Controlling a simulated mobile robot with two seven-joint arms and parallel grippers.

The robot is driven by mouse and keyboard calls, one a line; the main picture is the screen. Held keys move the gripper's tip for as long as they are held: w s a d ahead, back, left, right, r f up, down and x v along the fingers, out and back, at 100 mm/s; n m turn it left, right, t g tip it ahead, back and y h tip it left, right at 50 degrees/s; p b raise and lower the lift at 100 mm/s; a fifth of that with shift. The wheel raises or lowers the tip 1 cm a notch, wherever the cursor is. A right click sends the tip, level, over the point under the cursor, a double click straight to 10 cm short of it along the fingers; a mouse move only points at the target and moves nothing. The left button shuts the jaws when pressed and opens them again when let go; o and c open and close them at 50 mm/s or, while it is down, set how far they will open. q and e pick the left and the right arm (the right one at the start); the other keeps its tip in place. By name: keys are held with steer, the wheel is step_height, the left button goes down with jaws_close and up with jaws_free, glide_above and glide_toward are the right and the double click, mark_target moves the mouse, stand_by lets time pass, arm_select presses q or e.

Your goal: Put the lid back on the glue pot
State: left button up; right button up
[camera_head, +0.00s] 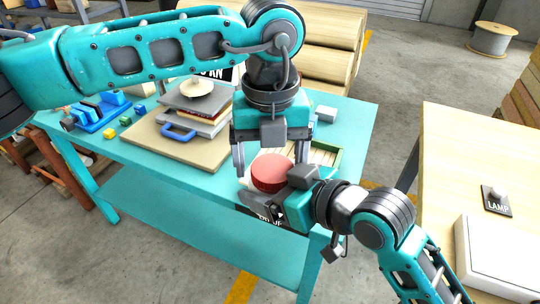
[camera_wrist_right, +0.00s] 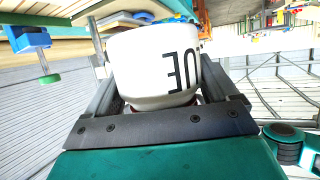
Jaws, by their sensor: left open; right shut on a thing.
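The red lid (camera_head: 272,172) sits at the top of the white glue pot (camera_head: 245,184), by the front edge of the teal table. Most of the pot is hidden by my grippers in the head view. In the right wrist view the pot (camera_wrist_right: 150,65) shows upside down with black letters, and a thin strip of red shows along its end. Whether the lid is fully seated cannot be told. My right gripper (camera_head: 262,195) is shut on the pot from the right. My left gripper (camera_head: 270,160) points down, open, with its fingers either side of the lid.
A slatted tray with a green rim (camera_head: 336,160) is behind the pot. A board (camera_head: 160,143) with stacked books and a blue-handled item lies to the left. A pale table (camera_head: 460,150) stands at right.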

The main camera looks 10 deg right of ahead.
arm_select(q)
steer(key=r, duration=0.4)
steer(key=shift+s+d, duration=0.1)
steer(key=shift+d, duration=0.15)
arm_select(e)
steer(key=shift+s+a, duration=0.1)
arm_select(q)
steer(key=shift+r, duration=0.3)
steer(key=shift+a, duration=0.1)
steer(key=shift+o, duration=0.5)
steer(key=shift+r, duration=0.2)
step_height(320, 180, up, 12)
steer(key=shift+f, duration=0.2)
